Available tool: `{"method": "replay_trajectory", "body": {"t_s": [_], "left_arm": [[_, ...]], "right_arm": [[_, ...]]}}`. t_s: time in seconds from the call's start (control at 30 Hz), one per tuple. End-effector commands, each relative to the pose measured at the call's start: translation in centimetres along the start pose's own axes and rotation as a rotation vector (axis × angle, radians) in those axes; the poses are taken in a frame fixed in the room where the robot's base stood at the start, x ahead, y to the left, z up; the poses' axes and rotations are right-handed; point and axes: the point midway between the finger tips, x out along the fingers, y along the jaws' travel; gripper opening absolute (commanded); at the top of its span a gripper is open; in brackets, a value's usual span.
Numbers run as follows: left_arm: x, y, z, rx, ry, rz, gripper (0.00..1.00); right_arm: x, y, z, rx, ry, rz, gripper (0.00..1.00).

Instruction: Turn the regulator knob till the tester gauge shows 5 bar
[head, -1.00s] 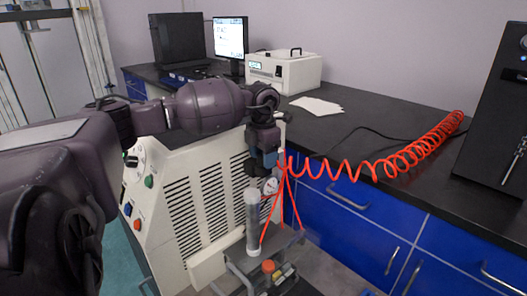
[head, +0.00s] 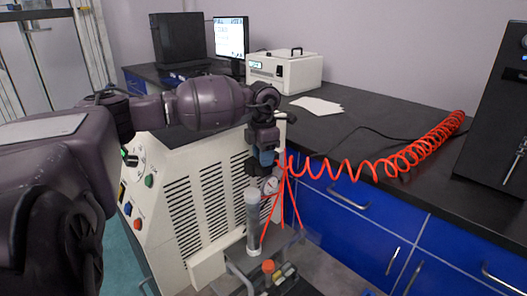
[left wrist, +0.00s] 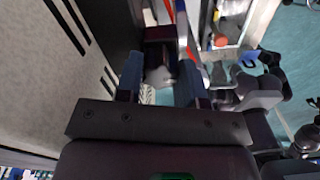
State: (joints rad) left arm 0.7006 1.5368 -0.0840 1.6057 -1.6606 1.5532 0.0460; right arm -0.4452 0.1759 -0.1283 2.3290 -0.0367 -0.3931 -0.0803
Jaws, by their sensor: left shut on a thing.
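The small round tester gauge (head: 270,185) has a white face beside the front side of the cream tester cabinet (head: 200,200); its needle is too small to read. My left gripper (head: 263,160) points down just above the gauge and is shut on the dark regulator knob (head: 251,167), which it partly hides. In the left wrist view, the two fingers of my left gripper (left wrist: 161,75) stand on either side of the dark knob (left wrist: 160,40). A clear upright cylinder (head: 253,220) stands below the gauge. My right gripper is not in view.
Red air tubes (head: 285,190) hang close to the gripper, and a red coiled hose (head: 400,158) runs to the right along the black bench (head: 410,120). Blue drawers (head: 350,215) stand behind. A tray of small items (head: 243,268) is below the cylinder.

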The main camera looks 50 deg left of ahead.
Motion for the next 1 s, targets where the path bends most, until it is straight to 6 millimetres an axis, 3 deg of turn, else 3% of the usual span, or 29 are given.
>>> {"method": "replay_trajectory", "body": {"t_s": [0.37, 1.0], "left_arm": [[0.08, 0.04, -0.02, 0.337, 0.004, 0.002, 0.12], [0.04, 0.02, 0.01, 0.934, 0.002, 0.001, 0.12]], "right_arm": [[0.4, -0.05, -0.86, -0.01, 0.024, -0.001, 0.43], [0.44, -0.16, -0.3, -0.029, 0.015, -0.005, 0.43]]}}
